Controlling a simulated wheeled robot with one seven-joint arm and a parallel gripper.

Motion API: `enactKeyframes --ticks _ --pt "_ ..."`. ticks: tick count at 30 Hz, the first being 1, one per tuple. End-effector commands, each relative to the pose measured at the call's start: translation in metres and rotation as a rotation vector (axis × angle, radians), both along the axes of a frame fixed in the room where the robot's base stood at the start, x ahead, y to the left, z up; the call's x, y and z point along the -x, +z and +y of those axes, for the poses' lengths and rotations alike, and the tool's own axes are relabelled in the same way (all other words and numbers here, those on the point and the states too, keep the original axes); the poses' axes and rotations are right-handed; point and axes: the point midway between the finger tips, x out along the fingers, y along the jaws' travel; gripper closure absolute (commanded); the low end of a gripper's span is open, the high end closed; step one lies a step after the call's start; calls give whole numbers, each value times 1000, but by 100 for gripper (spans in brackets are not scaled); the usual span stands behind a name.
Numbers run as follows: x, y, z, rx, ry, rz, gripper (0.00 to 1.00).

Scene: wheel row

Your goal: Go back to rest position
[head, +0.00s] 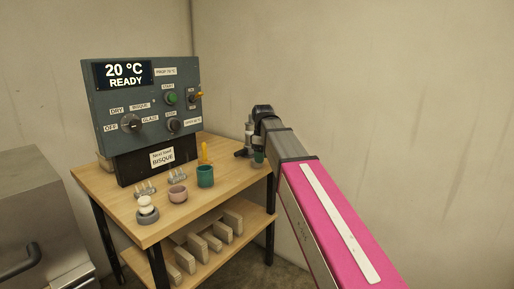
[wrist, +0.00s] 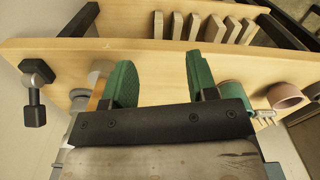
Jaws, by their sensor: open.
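My gripper (head: 250,155) hangs over the right end of the wooden table in the head view, at the end of my pink arm link. In the wrist view its two green finger pads (wrist: 160,80) stand well apart, with only bare wood showing between them. It is open and empty. The control panel (head: 148,103) stands on the back of the table and reads "20 °C READY". A label below it reads "Next load BISQUE".
A teal cup (head: 205,176) and a pink cup (head: 178,194) stand left of my gripper. A grey holder with a white top (head: 147,212) is near the front edge. Several pale slabs (head: 215,238) stand on the lower shelf. A grey cabinet (head: 38,220) is at left.

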Motion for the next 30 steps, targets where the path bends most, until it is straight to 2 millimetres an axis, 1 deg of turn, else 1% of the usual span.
enactKeyframes --ticks 1,5,8,12,14,18,21,23,24,27,30 --pt "4 -11 -6 0 -26 1 47" --pt "9 -42 -19 0 -104 1 47" --pt "18 -73 -33 1 -187 3 47" --pt "34 -125 -57 1 -330 3 47" --pt "42 -146 -67 1 -393 3 47" --pt "63 -192 -90 1 -538 3 47" --pt "81 -223 -105 1 -640 1 47" --pt "92 -240 -114 1 -703 1 47" --pt "100 -252 -120 0 -744 2 47" --pt "121 -279 -134 0 -847 0 47" --pt "142 -303 -146 0 -946 0 47"
